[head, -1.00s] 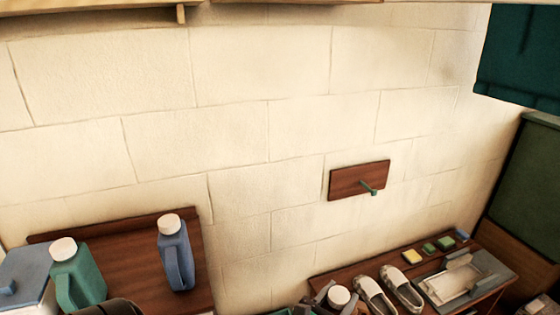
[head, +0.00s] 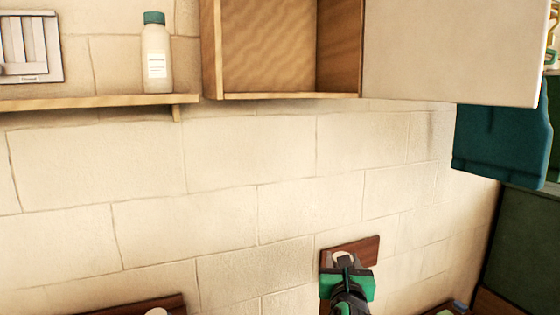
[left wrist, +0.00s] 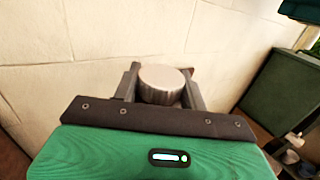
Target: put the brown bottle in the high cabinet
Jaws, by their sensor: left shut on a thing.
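The high cabinet (head: 268,55) is at the top of the head view, a wooden box with an open, empty visible part. Its pale door (head: 450,48) is swung open to the right. My left gripper (head: 345,264) is below the cabinet, in front of the wall. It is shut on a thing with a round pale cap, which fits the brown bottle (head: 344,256). In the left wrist view the cap (left wrist: 164,78) stands between the fingers; the body below it is hidden, so its colour does not show. My right gripper is not in view.
A wooden shelf (head: 100,102) left of the cabinet holds a white bottle with a green cap (head: 157,60) and a grey slatted item (head: 30,48). A teal cloth (head: 500,143) hangs at right, below the door. A brown wall plate (head: 370,250) is behind my gripper.

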